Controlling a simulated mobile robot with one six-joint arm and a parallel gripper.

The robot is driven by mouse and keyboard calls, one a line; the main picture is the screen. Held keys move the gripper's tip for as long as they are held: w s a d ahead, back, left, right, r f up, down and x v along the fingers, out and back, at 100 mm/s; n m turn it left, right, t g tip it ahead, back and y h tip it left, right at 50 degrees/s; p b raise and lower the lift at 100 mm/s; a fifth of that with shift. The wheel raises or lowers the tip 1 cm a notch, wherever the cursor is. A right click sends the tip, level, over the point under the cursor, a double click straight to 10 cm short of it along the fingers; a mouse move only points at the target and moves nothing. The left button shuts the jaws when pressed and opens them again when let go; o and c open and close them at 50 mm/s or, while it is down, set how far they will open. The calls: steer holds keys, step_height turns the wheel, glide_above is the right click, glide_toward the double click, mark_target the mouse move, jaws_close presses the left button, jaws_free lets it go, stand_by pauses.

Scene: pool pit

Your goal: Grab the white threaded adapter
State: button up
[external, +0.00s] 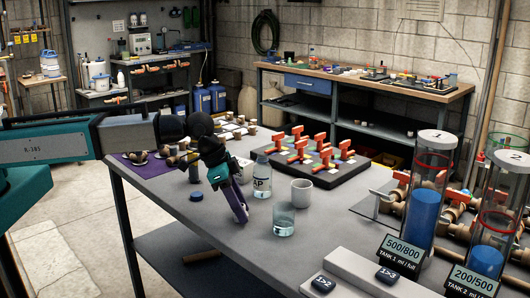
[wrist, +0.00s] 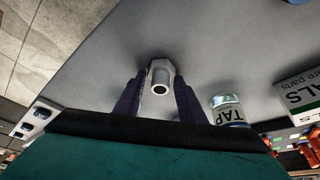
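The white threaded adapter (wrist: 160,78) shows in the wrist view, pale grey-white, with a hex collar and a round open end facing the camera. It sits between the two dark fingers of my gripper (wrist: 159,84), near their tips. The fingers stand apart on either side of it; whether they touch it cannot be told. In the external view my gripper (external: 240,212) points down at the grey bench, close to its top. The adapter is not clearly visible there, likely hidden by the fingers.
A blue cap (external: 196,197) lies left. A dark board with red valve handles (external: 312,178) is behind. Tank cylinders (external: 425,190) stand at right.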

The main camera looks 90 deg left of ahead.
steer(key=c, duration=0.6)
steer(key=shift+o, duration=0.2)
steer(key=shift+r, duration=0.15)
steer(key=shift+r+b, duration=0.65)
steer(key=shift+r, duration=1)
steer(key=s, duration=0.4)
steer(key=s+b, duration=0.1)
steer(key=s, duration=0.4)
steer(key=s+d+r+b, duration=0.1)
steer(key=s, duration=0.3)
steer(key=shift+s+d, duration=0.1)
steer(key=shift+s, duration=0.1)
steer(key=shift+b, duration=0.85)
steer(key=shift+s+f+b, duration=0.1)
steer(key=shift+b, duration=0.25)
steer(key=b, duration=0.3)
steer(key=shift+s, duration=0.35)
steer(key=shift+s+b, duration=0.1)
steer(key=shift+b, duration=0.4)
steer(key=shift+s+b, duration=0.35)
steer(key=shift+b, duration=0.75)
